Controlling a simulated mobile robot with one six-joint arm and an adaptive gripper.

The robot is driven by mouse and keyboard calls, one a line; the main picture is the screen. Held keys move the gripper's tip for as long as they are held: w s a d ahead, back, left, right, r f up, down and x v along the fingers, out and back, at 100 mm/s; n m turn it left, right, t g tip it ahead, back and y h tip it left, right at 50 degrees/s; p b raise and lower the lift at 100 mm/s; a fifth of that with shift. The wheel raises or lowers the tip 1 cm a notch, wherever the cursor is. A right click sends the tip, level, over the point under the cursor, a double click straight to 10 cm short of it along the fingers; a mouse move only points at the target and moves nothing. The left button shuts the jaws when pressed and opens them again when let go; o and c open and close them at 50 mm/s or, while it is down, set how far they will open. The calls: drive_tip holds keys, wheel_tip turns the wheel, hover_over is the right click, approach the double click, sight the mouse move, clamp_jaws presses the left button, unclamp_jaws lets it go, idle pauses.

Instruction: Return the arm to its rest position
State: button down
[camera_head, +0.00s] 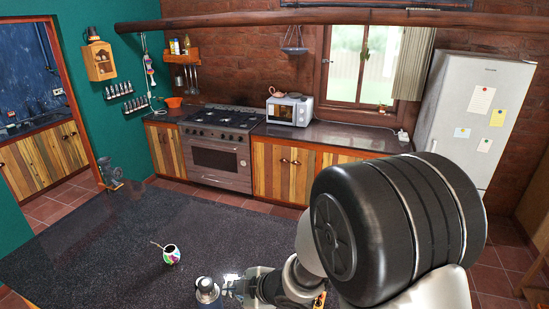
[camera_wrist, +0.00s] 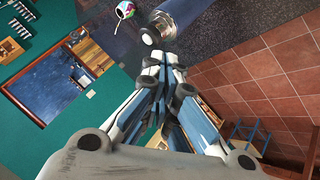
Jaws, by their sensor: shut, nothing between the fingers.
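My gripper (camera_head: 236,286) is low at the bottom middle of the head view, by the near edge of the dark countertop (camera_head: 100,245). In the wrist view, the fingers of my gripper (camera_wrist: 157,66) come together at their tips with nothing between them. A blue and grey bottle (camera_head: 208,293) stands just left of the fingertips. It also shows just beyond the fingertips in the wrist view (camera_wrist: 182,28). I cannot tell whether they touch it. My arm's large black joint hides part of the right side of the head view.
A colourful cup with a straw (camera_head: 171,254) stands on the countertop left of the bottle. A metal grinder (camera_head: 111,174) is at the countertop's far left. The stove (camera_head: 218,145), microwave (camera_head: 289,110) and fridge (camera_head: 474,115) stand along the back wall. The countertop's middle is clear.

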drive_tip(key=w+d+m+t+h+b, duration=0.2)
drive_tip(key=w+d+m+h+b, duration=0.15)
drive_tip(key=d+b, duration=0.4)
drive_tip(key=s+d+f+m+h+b, duration=0.1)
drive_tip(key=s+d+m+h+b, duration=0.1)
drive_tip(key=s+d+m+b, duration=0.4)
drive_tip(key=s+d+f+m+h+b, duration=0.15)
drive_tip(key=d+b, duration=0.25)
drive_tip(key=d, duration=0.4)
drive_tip(key=s+d+f+m+g+b, duration=0.1)
drive_tip(key=s+f+m+b, duration=0.3)
drive_tip(key=s, duration=0.6)
drive_tip(key=s+d+f+m+g+b, duration=0.1)
drive_tip(key=s+f+m+b, duration=0.3)
drive_tip(key=s+b, duration=0.4)
drive_tip(key=shift+s+d+f+g+b, duration=0.35)
drive_tip(key=shift+s+f+g, duration=0.25)
drive_tip(key=shift+s, duration=0.4)
